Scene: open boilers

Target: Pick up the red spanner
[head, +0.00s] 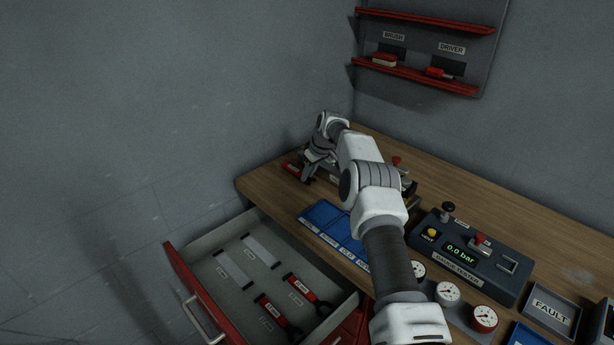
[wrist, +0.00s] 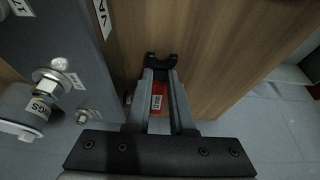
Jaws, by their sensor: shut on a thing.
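My gripper (wrist: 160,76) is shut on a red spanner (wrist: 157,98). In the wrist view its red labelled handle lies between the fingers and its dark open-ended jaw shows past the fingertips. In the head view my gripper (head: 307,175) is low over the far left end of the wooden bench, and a bit of the red handle (head: 291,169) shows beside it. Whether the spanner touches the bench I cannot tell.
An open drawer (head: 225,245) below the bench holds two other red-handled spanners (head: 304,288) and two empty marked spaces. A blue tray (head: 335,228), a grey control box (head: 470,253) and gauges stand on the bench. In the wrist view a grey panel (wrist: 75,50) with bolts is close left.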

